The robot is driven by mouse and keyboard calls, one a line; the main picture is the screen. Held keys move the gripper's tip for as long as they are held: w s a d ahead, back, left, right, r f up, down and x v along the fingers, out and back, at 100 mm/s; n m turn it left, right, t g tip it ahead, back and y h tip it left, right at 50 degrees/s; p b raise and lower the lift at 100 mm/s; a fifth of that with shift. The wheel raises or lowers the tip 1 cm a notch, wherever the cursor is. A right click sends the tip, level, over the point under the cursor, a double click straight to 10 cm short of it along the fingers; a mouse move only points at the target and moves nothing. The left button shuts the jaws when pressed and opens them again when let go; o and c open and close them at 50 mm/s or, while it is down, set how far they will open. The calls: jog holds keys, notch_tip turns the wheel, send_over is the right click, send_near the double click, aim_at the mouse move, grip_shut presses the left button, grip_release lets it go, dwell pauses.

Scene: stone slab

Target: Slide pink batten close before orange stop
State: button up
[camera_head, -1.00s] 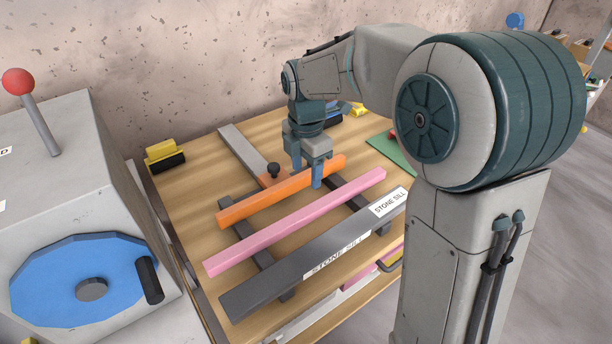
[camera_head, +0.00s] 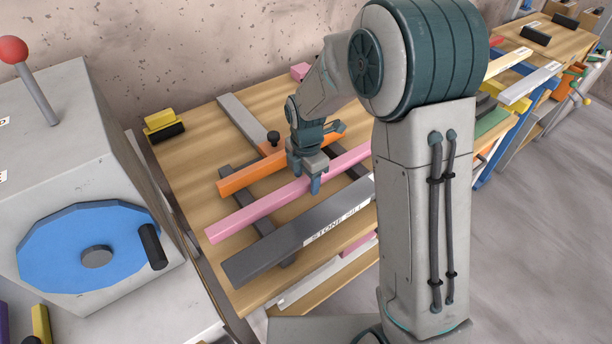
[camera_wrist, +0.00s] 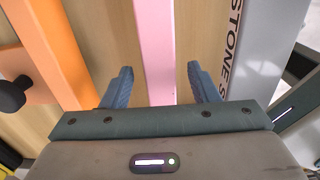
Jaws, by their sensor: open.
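The pink batten (camera_head: 262,205) lies across two dark rails, between the orange stop (camera_head: 240,181) and the dark stone sill (camera_head: 275,246). It runs roughly parallel to both, with a gap on each side. My gripper (camera_head: 314,184) is over the batten's right part, pointing down. In the wrist view my gripper (camera_wrist: 160,68) is open, and the pink batten (camera_wrist: 155,40) passes between its fingers without visible contact. The orange stop (camera_wrist: 52,45) is left of the fingers there, and the sill (camera_wrist: 262,40) is right. My arm hides the right ends in the head view.
A black knob (camera_head: 273,137) stands on an orange block behind the stop. A grey box with a blue wheel (camera_head: 60,245) is at the left. A yellow and black block (camera_head: 164,126) sits at the bench's back left. Bare wood (camera_head: 190,165) shows left of the stop.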

grip_shut()
jog(key=shift+w+a, duration=0.6)
jog(key=shift+w, duration=0.4)
jog(key=shift+w+a, duration=0.6)
jog(key=shift+w, duration=0.35)
grip_release()
jog(key=shift+d, duration=0.15)
jog(key=shift+r, duration=0.1)
notch_tip(320, 180, up, 14)
jog(key=shift+f, duration=0.15)
